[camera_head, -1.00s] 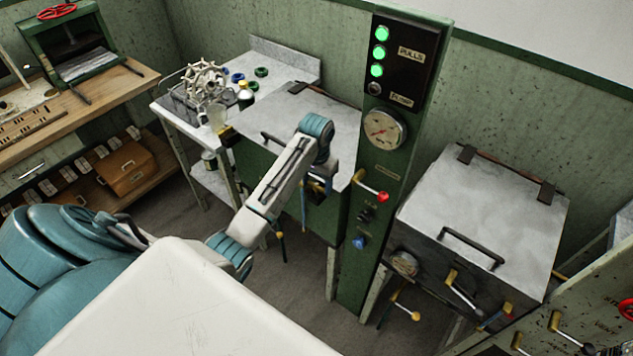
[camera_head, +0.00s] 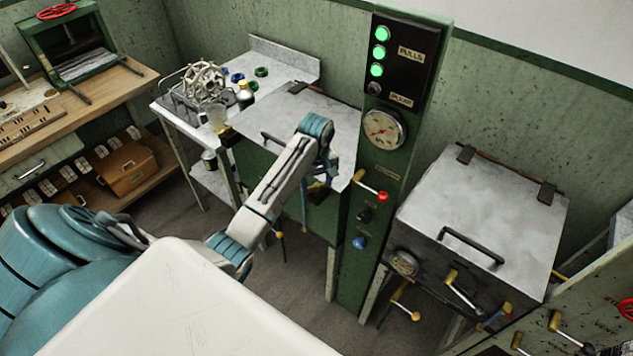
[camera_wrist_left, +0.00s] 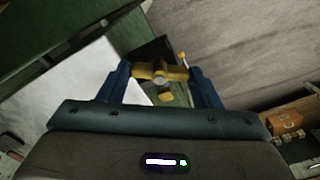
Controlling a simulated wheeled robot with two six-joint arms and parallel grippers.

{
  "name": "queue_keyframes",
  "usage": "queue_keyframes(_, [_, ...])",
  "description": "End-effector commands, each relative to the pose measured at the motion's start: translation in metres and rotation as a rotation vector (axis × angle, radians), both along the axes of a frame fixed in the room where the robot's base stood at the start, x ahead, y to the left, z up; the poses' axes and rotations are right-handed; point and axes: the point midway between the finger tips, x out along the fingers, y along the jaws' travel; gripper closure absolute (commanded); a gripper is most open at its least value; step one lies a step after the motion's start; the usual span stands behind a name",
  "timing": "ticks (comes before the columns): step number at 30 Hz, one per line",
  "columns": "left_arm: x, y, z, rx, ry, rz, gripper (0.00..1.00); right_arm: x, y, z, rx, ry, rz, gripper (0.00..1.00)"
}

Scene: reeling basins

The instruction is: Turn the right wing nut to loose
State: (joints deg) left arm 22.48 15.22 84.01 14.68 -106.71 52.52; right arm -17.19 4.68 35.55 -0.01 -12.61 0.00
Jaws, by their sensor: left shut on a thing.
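A brass wing nut (camera_wrist_left: 160,72) shows in the left wrist view, with a round grey bolt end at its middle. My left gripper (camera_wrist_left: 158,76) is shut on it, one blue finger at each wing. In the head view my left gripper (camera_head: 318,188) is at the front of the green basin (camera_head: 290,190) left of the gauge column, partly hidden by my own arm. The wing nut cannot be made out clearly there, and I cannot tell from these views whether it is the right one. My right gripper is not in view.
The green column (camera_head: 365,215) with lit lamps, a gauge and levers stands close right of my left gripper. A second lidded basin (camera_head: 490,210) is farther right. A white table (camera_head: 275,58) with a wire reel and bottles stands behind left.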

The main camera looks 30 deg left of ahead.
Motion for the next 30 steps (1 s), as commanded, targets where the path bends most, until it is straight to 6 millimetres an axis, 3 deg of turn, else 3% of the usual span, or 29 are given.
queue_keyframes(15, [0.0002,0.0,0.0001,-0.001,-0.001,0.42,0.65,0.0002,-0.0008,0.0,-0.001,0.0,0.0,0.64])
queue_keyframes(30, [0.0002,0.0001,0.0,0.0,-0.001,0.561,0.65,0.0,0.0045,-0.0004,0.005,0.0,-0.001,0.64])
